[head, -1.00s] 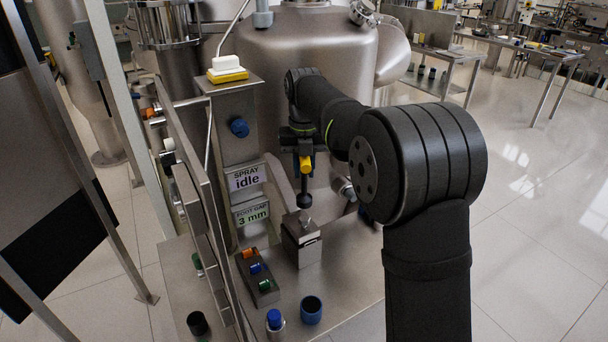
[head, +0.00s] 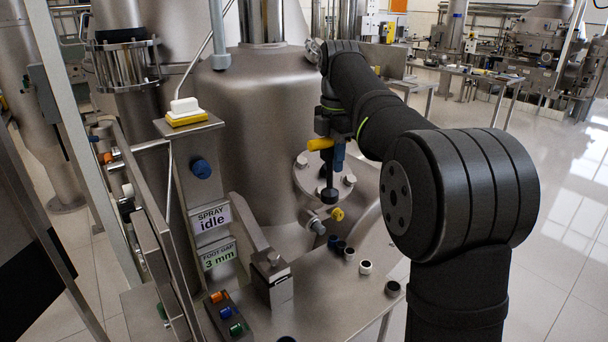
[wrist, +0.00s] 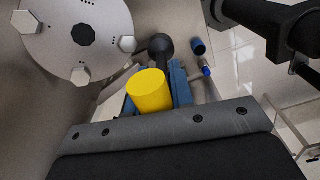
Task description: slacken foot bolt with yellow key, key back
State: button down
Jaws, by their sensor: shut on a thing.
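My gripper (head: 331,150) is shut on the yellow key (head: 320,144) and holds it in the air. The key's dark shaft hangs down to a round black end (head: 329,193), in front of a bolted round flange. In the wrist view the key's yellow handle (wrist: 149,91) sits between my blue fingers, with the black end (wrist: 160,45) beyond it. The steel foot block (head: 274,290) with a small bolt on top (head: 274,259) stands lower left of the key, apart from it. A sign (head: 218,255) reads "FOOT GAP 3 mm".
A rack (head: 227,316) with orange, blue and green pieces is at the front. Several small cups, one of them white (head: 365,267), stand on the steel table. A yellow-ended fitting (head: 337,214) juts out below the flange.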

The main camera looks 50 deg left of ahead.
jog(key=w+d+f+m, duration=1.9)
jog(key=w+d+f, duration=0.4)
jog(key=s+d+f+m, duration=0.1)
jog(key=d+f+m, duration=0.8)
jog(key=d, duration=0.5)
jog(key=s+d+f+m, duration=0.2)
jog(key=d+f+m, duration=0.4)
jog(key=d+f, duration=0.7)
jog(key=w+a+r+n, duration=0.2)
jog(key=a+r+n, duration=0.3)
jog(key=a, duration=0.5)
jog(key=w+a+r+n, duration=0.1)
jog(key=a+r+n, duration=0.45)
jog(key=a, duration=0.45)
jog(key=s+a+r+n, duration=0.3)
jog(key=a+r, duration=0.1)
jog(key=a, duration=0.4)
jog(key=s+a+r+n, duration=0.3)
jog(key=a+r+n, duration=0.1)
jog(key=a, duration=0.5)
jog(key=shift+s+a+r+y, duration=0.2)
jog(key=shift+r+y, duration=0.1)
jog(key=shift+r, duration=0.3)
jog(key=shift+f+n, duration=0.1)
jog(key=shift+n, duration=0.15)
